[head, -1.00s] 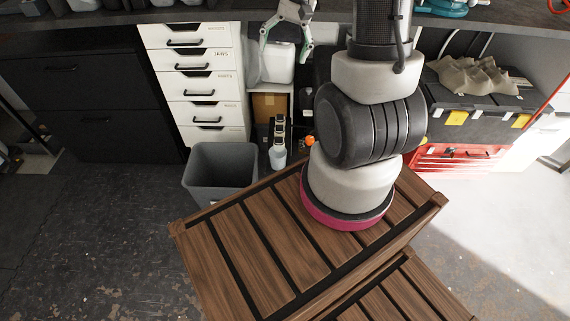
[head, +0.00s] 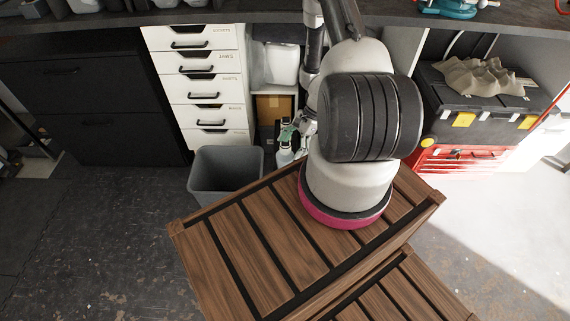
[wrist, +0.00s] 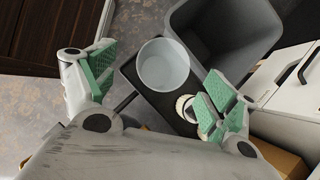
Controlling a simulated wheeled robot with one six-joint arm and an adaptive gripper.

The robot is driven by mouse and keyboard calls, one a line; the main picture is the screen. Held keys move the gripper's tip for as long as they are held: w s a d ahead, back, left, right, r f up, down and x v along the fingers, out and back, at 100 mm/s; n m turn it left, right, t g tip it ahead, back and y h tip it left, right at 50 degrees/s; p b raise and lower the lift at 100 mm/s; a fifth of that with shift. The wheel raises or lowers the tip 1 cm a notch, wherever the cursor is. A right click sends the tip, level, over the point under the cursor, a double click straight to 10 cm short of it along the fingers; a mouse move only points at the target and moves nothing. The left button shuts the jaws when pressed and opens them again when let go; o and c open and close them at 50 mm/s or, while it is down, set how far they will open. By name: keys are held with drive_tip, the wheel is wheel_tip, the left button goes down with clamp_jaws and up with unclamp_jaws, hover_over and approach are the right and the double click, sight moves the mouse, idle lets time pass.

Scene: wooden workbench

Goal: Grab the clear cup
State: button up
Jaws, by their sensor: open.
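A pale, whitish cup (wrist: 163,66) stands upright on a small dark platform (wrist: 160,102) in the wrist view. Its round open mouth faces the camera. My gripper (wrist: 158,84) is open, with one green-padded finger to the left of the cup and one to the lower right. The cup appears in the gap between them, beyond the fingertips, and nothing is held. In the head view my gripper (head: 289,136) is low behind my arm, to the right of the grey bin. There I cannot clearly make out the cup.
The grey bin (wrist: 205,30) stands close beside the platform. A small round whitish item (wrist: 186,108) sits next to the cup, near the right finger. White drawers (head: 205,85) and a cardboard box (head: 273,107) are behind. Dark floor lies open at left (head: 90,220).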

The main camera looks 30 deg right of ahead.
sight(286, 156)
drive_tip(key=x, duration=0.5)
drive_tip(key=shift+w+f, duration=0.1)
drive_tip(key=shift+w, duration=0.1)
drive_tip(key=c, duration=1.1)
